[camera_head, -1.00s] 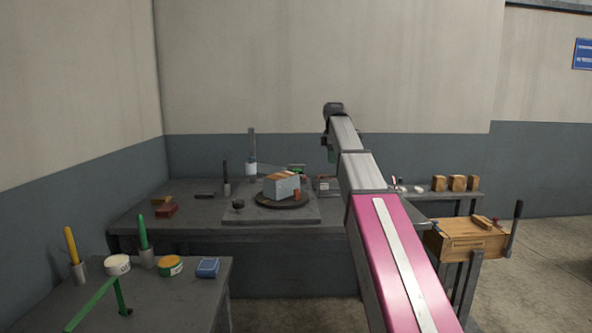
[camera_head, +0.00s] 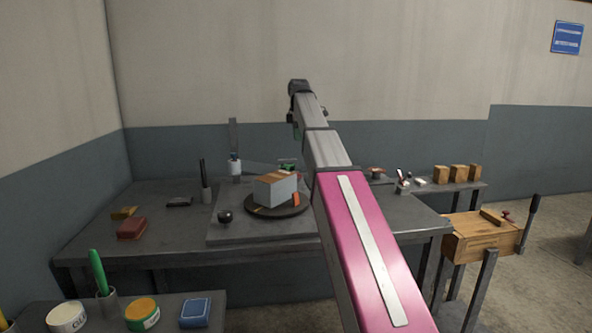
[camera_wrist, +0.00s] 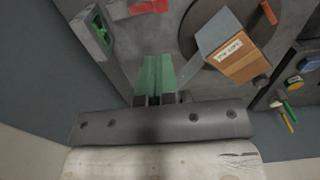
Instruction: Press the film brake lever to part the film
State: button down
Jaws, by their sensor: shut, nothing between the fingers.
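My gripper (camera_wrist: 155,78) shows in the wrist view with its green fingers together and empty, above the grey bench plate. In the head view the end of my arm hangs over the back of the bench, with the fingers mostly hidden. A boxed load with a label (camera_wrist: 230,48) stands on a dark round turntable to the right of the fingers; the load also shows in the head view (camera_head: 277,190). A red bar (camera_wrist: 148,7) lies beyond the fingertips, apart from them. I cannot tell for certain whether it is the film brake lever. A post with a pale roll (camera_head: 235,167) stands behind the load.
A green-framed block (camera_wrist: 100,32) is left of the fingers. An orange piece (camera_head: 296,199) stands beside the load on the turntable (camera_head: 262,210). A black knob (camera_head: 225,216) is on the plate. A red block (camera_head: 131,228) lies on the bench's left side.

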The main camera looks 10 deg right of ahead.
aim_at(299, 175)
notch_tip(299, 175, down, 14)
jog(key=shift+f, duration=0.1)
dwell(0.7)
jog(key=shift+s, duration=0.1)
